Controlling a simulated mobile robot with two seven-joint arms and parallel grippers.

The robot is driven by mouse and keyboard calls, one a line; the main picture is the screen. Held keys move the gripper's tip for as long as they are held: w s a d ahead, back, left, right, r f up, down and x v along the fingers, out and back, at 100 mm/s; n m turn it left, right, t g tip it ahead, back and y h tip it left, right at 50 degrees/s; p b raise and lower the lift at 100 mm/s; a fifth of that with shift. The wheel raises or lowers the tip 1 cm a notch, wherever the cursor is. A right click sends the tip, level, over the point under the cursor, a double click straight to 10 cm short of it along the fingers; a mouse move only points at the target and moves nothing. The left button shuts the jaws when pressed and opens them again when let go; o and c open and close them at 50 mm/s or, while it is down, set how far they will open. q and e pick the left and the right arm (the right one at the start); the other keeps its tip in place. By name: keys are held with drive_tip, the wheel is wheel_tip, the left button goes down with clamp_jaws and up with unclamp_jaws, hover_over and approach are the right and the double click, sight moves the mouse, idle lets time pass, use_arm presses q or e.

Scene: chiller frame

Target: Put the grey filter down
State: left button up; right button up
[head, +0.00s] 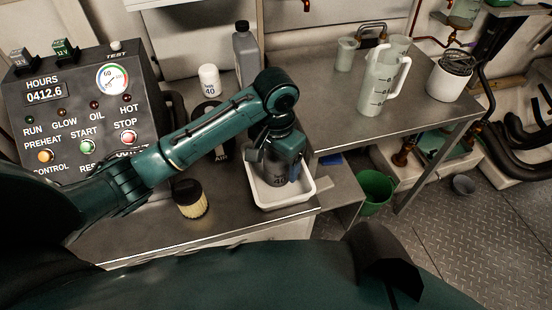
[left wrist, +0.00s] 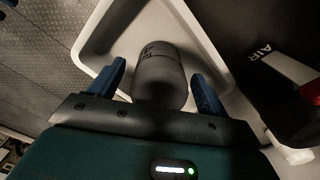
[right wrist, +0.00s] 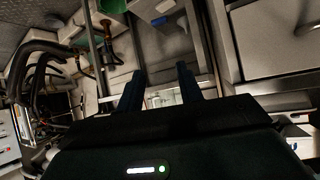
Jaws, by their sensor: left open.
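The grey filter (head: 279,179), a dark grey can marked 40, stands in a white tray (head: 291,203) on the front right of the metal counter. The left wrist view shows the filter (left wrist: 160,78) and the tray's pale rim (left wrist: 88,50). My left gripper (head: 280,166) reaches down over the filter. In the left wrist view its blue fingers (left wrist: 160,88) are apart, one on each side of the can, with a visible gap to it. My right gripper (right wrist: 160,88) has its fingers apart with nothing between them, away from the counter top.
A control panel (head: 75,100) stands at the left. A white filter (head: 209,80), a grey bottle (head: 245,55) and a yellow pleated filter (head: 191,198) stand around the tray. A jug (head: 382,80) is on the right bench. A green bucket (head: 376,190) is on the floor.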

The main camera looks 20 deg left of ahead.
drive_tip(key=shift+f, duration=0.1)
use_arm(q)
drive_tip(key=shift+r, duration=0.4)
wheel_tip(320, 180, up, 7)
drive_tip(key=shift+w+r+p, duration=0.1)
drive_tip(key=shift+r+p, duration=0.05)
drive_tip(key=shift+p, duration=0.95)
wheel_tip(320, 180, up, 4)
drive_tip(key=shift+f, duration=0.25)
drive_tip(key=shift+r+p, duration=0.2)
drive_tip(key=shift+p, duration=0.1)
drive_tip(key=shift+r, duration=0.15)
use_arm(e)
drive_tip(key=shift+s+d+r+g, duration=0.25)
drive_tip(key=shift+s+r+g, duration=0.05)
drive_tip(key=shift+s, duration=0.1)
use_arm(q)
drive_tip(key=shift+s, duration=0.2)
use_arm(e)
drive_tip(key=shift+r, duration=0.1)
